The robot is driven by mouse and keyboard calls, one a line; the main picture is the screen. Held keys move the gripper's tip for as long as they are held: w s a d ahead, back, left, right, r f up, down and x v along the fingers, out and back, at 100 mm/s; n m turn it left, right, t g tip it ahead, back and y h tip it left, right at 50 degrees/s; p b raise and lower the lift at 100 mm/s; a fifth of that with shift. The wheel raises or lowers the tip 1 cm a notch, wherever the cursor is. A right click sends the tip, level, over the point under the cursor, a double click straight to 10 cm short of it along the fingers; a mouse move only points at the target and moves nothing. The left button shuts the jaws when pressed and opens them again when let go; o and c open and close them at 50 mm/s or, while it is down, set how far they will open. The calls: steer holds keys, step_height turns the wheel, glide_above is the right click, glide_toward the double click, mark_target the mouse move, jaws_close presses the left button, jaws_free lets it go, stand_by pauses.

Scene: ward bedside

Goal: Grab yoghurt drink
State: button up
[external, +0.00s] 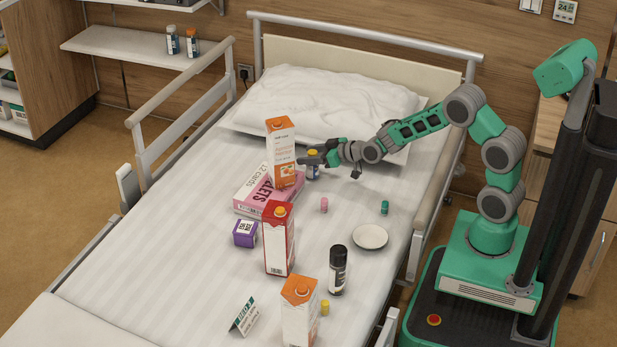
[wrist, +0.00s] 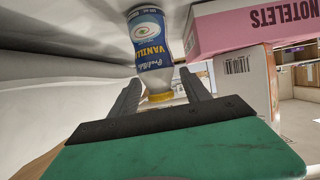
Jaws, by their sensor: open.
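The yoghurt drink is a small bottle with a blue "Vanilla" label and a yellow cap. It stands on the bed in the external view (external: 313,171), partly hidden by my gripper (external: 308,157). In the wrist view the bottle (wrist: 153,48) appears cap-down, top centre. My gripper also shows there (wrist: 160,78), with its fingers apart on either side of the bottle's neck and cap. The jaws are open; I cannot tell whether either finger touches the bottle.
A pink notelets box (external: 262,190) and an orange-topped carton (external: 282,150) are close on the left. A red carton (external: 279,240), purple box (external: 245,233), black bottle (external: 338,270) and white plate (external: 370,237) are nearer the front. The pillow (external: 325,105) lies behind.

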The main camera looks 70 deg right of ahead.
steer(key=shift+x, duration=0.95)
jaws_close()
